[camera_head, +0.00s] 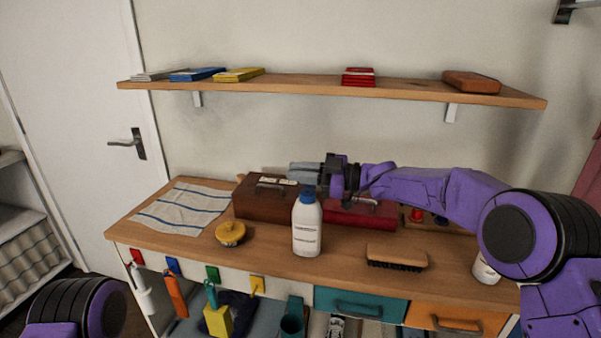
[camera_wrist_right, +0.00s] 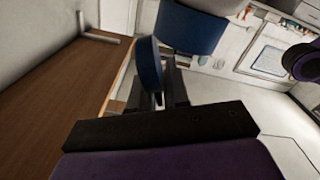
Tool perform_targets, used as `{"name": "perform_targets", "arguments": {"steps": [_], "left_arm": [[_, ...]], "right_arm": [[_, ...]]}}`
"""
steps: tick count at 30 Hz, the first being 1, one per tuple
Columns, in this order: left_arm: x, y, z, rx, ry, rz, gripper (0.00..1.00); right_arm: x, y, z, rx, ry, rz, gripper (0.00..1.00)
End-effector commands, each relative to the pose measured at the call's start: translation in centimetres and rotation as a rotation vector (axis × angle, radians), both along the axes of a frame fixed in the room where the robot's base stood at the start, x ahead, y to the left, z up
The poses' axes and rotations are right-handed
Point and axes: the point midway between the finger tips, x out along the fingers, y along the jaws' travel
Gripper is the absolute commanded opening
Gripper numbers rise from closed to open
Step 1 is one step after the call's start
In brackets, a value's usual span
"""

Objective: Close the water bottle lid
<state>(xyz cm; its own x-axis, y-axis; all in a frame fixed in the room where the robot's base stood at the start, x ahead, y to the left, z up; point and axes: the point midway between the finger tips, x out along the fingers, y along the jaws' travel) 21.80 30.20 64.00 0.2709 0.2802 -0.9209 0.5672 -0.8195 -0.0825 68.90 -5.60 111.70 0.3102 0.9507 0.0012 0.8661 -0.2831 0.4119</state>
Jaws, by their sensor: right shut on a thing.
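The white water bottle (camera_head: 306,230) stands upright near the middle of the wooden worktop, with a blue top (camera_head: 307,195). My right gripper (camera_head: 305,173) reaches in from the right, just above the bottle's top. In the right wrist view, the blue lid (camera_wrist_right: 150,65) is a thin disc seen nearly edge-on at the fingers (camera_wrist_right: 165,90). It stands tilted away from the bottle's wider blue top (camera_wrist_right: 190,27). My right gripper is shut on the lid; the exact contact is partly hidden. My left gripper is out of view; only part of my left arm shows.
A brown box (camera_head: 262,202) and a red box (camera_head: 360,213) stand behind the bottle. A yellow round container (camera_head: 230,233) is left of it, a brush (camera_head: 397,257) right. A striped cloth (camera_head: 183,208) lies at the left. A shelf (camera_head: 320,88) hangs above.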

Motion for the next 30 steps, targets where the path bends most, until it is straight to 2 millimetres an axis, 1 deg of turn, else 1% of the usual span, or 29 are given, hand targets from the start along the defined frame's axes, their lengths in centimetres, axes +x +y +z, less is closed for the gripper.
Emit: {"name": "perform_targets", "arguments": {"steps": [5,8,21,25,30], "left_arm": [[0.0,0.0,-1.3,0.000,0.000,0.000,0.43],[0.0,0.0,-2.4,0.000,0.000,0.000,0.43],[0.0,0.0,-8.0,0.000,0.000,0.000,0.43],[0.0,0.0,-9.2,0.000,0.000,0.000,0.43],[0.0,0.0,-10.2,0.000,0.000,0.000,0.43]], "right_arm": [[-0.2,0.0,-0.6,-0.019,-0.047,0.000,0.00],[-0.5,0.2,-0.9,-0.036,-0.099,0.000,0.00],[-1.8,0.6,-1.9,-0.136,-0.405,0.000,0.00],[-2.0,0.6,-2.0,-0.159,-0.476,-0.001,0.00],[-2.3,0.7,-2.1,-0.180,-0.541,0.000,0.00]]}}
